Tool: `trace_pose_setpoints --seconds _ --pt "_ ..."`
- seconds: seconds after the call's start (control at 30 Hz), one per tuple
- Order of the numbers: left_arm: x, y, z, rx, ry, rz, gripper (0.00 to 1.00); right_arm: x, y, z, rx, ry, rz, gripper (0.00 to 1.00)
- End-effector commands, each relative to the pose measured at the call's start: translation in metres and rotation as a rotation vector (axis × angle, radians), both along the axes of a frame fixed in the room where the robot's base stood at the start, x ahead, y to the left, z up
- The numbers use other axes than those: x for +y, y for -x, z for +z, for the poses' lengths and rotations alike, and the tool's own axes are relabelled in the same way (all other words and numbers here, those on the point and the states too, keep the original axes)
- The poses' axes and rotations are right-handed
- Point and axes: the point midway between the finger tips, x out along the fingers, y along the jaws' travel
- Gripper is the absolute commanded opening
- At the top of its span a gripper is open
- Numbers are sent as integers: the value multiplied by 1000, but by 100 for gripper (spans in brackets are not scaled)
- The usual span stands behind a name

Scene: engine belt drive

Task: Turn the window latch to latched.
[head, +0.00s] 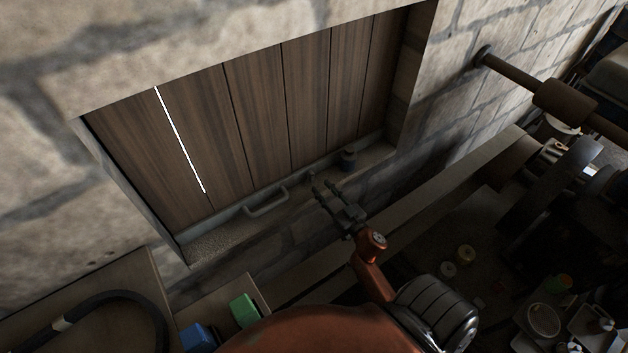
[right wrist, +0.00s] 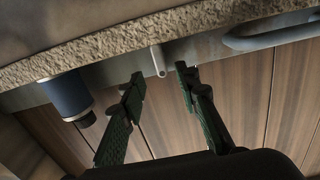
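The window (head: 270,110) has brown wood-look panels and is set in a stone wall. A small pale grey latch tab (right wrist: 158,60) stands on the metal strip along its frame in the right wrist view. In the head view the latch is a tiny shape (head: 311,178) just beyond my right fingertips. My right gripper (head: 326,189) is open and empty at the sill. In the right wrist view its two green-padded fingers (right wrist: 160,78) are spread, with the latch between and just beyond the tips. I cannot tell whether they touch it. My left gripper is not in view.
A grey bar handle (head: 265,202) sits left of the latch in the head view. A dark blue cup (head: 348,160) stands on the sill to its right. A green block (head: 244,310) and a blue block (head: 198,337) lie lower left. Cluttered shelving fills the right.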

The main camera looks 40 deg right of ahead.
Motion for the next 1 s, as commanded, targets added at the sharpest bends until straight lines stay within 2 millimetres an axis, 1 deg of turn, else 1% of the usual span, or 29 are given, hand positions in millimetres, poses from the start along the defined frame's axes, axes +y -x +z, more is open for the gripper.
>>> trace_pose_setpoints --seconds 0.03,0.1,0.2,0.33,0.47,0.7,1.0 --pt "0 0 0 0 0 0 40 -1 -10 2 -3 0 1 30" --pt "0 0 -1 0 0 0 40 -2 -22 1 -2 1 0 30" --pt "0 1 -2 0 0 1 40 -4 -36 1 -2 0 -1 30" --pt "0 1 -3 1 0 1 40 -6 -48 0 -1 1 -2 30" --pt "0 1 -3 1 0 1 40 -7 -54 0 0 0 -3 30" --pt "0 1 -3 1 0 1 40 -8 -54 0 0 0 -4 30" --pt "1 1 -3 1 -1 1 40 -8 -53 0 0 0 -4 10"
